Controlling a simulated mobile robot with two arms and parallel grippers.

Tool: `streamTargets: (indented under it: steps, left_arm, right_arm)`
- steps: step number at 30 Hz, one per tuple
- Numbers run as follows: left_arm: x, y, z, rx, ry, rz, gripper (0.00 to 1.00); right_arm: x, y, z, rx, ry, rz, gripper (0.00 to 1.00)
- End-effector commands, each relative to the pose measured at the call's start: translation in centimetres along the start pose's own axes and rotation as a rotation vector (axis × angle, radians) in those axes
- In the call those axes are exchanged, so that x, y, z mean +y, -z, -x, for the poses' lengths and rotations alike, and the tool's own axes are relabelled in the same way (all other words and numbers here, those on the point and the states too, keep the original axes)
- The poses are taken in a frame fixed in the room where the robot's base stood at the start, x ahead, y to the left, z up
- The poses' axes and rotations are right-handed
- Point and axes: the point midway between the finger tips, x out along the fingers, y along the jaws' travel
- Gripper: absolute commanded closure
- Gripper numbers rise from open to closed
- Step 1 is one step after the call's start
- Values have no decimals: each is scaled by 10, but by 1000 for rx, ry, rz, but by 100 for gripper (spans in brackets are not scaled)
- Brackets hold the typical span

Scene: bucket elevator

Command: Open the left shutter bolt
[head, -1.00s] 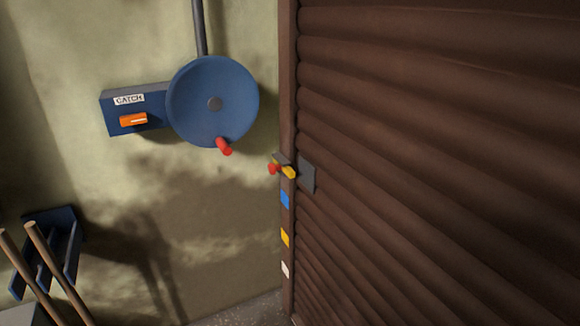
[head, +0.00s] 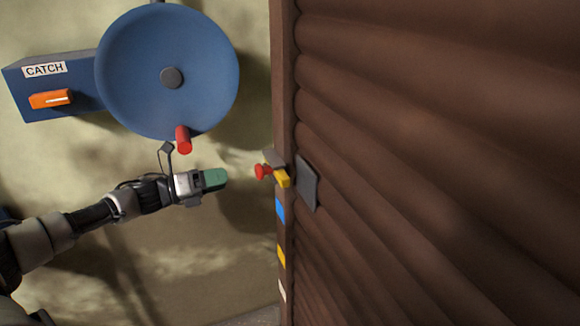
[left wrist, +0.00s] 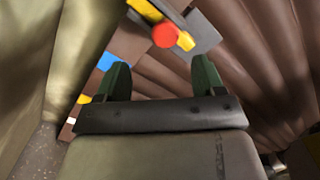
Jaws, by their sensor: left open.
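The left shutter bolt is a yellow bar (head: 282,178) with a red knob (head: 263,171), set on the brown post at the shutter's left edge. A dark grey plate (head: 307,184) sits beside it on the shutter. My left gripper (head: 222,179) is to the left of the red knob, apart from it and pointing toward it. In the left wrist view its two green fingers (left wrist: 162,78) are spread with nothing between them. The red knob (left wrist: 165,36) and yellow bar (left wrist: 186,41) show beyond the fingertips there. My right gripper is not in view.
The brown slatted shutter (head: 430,130) fills the right side. A blue wheel (head: 167,70) with a red handle (head: 183,139) hangs on the wall above my left arm. A blue box labelled CATCH (head: 85,90) has an orange lever (head: 51,99). Blue, yellow and white patches mark the post.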

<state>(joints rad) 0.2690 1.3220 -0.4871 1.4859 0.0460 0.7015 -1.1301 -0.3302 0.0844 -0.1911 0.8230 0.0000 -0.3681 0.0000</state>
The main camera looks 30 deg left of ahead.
Motion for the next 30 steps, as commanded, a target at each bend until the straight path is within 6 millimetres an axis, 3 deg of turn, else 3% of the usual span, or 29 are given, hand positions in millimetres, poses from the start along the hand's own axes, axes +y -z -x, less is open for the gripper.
streamTargets:
  steps: [5, 13, 19, 30]
  left_arm:
    - [-4, -2, -12, 1, 7, -9, 31]
    - [-5, -4, -60, 0, 8, -9, 31]
    - [-3, -2, -92, 0, 5, -7, 31]
    - [-2, -1, -108, 2, 2, -7, 31]
  right_arm:
    - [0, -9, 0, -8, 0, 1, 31]
    - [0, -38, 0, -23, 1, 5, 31]
    - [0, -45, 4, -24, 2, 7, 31]
    - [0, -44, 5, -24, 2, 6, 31]
